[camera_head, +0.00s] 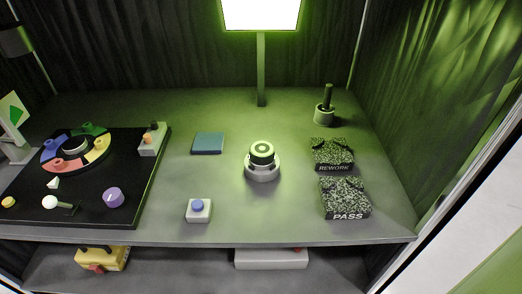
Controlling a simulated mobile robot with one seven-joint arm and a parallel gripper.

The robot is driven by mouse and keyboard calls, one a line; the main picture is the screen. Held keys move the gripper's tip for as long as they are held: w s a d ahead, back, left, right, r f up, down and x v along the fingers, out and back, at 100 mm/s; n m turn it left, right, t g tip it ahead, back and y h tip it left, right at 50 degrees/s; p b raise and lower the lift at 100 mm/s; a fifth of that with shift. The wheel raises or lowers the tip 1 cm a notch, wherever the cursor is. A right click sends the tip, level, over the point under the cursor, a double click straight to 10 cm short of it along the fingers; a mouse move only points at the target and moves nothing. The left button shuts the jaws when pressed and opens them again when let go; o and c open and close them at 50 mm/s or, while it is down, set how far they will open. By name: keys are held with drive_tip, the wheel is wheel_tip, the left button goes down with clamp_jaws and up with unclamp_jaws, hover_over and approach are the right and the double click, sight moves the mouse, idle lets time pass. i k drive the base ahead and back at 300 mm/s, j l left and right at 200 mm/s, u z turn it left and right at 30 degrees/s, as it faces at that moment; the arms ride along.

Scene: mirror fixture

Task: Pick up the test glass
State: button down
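No object is clearly marked as the test glass. A dark round piece with a pale ring on top (262,149) sits upright on a round white base (262,171) near the middle of the table. I cannot tell whether it is the test glass. A flat teal square (208,143) lies on the table to its left; I cannot tell if it is glass or cloth. My gripper does not show in the head view.
Two speckled trays, REWORK (333,169) and PASS (348,215), stand at right. A dark-handled tool (326,108) stands behind them. A blue-button box (199,211) is in front. A black board (90,209) with coloured parts fills the left.

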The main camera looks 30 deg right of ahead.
sight(262, 152)
drive_tip(key=i+j+z, duration=0.1)
drive_tip(key=z, duration=0.75)
drive_tip(key=i+j+z, duration=0.1)
drive_tip(key=z, duration=0.15)
drive_tip(key=i+j+z, duration=0.1)
drive_tip(key=z, duration=0.2)
